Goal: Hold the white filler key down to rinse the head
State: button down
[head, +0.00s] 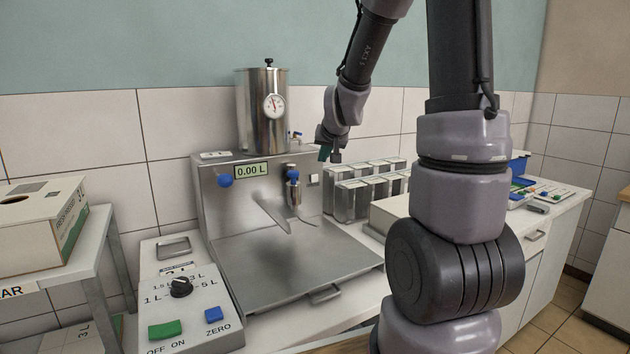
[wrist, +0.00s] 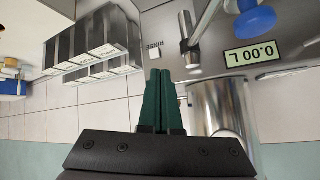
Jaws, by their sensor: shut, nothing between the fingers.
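The white filler key (head: 313,179) is a small pale square on the right of the steel filler's front panel, beside the filling head (head: 293,192). In the wrist view, which looks upside down, the key (wrist: 155,46) lies just beyond the fingertips. My gripper (head: 328,157) hangs above and slightly right of the key, apart from it. Its dark green fingers (wrist: 160,72) are shut with nothing between them. The head also shows in the wrist view (wrist: 188,40) beside the key. The display (head: 251,170) reads 0.00 L.
A steel tank with a dial (head: 262,110) stands behind the panel. A control box (head: 190,310) with a knob and green and blue buttons sits in front at left. The drip tray (head: 300,262) is empty.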

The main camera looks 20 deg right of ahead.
jog(key=w+d+f+h, duration=0.1)
jog(key=w+d+f, duration=0.2)
jog(key=f, duration=0.3)
jog(key=w+d+f+h, duration=0.1)
jog(key=w+d+f, duration=0.2)
jog(key=f, duration=0.3)
jog(key=shift+w+h, duration=0.25)
jog(key=shift+h, duration=0.15)
jog(key=shift+w, duration=0.1)
send_near(317, 181)
jog(key=shift+w+d+f, duration=0.4)
jog(key=shift+w+f, duration=0.1)
jog(key=shift+f, duration=0.15)
jog(key=shift+w+d+f, duration=0.35)
jog(key=shift+w+f, duration=0.15)
jog(key=shift+f, duration=0.2)
jog(key=shift+w+d+f, duration=0.4)
jog(key=shift+w+f, duration=0.1)
jog(key=shift+f, duration=0.15)
jog(key=shift+w, duration=0.1)
jog(key=shift+w+a, duration=0.1)
jog(key=shift+w, duration=0.2)
jog(key=shift+w+a, duration=0.1)
jog(key=shift+w, duration=0.35)
dwell(3.1)
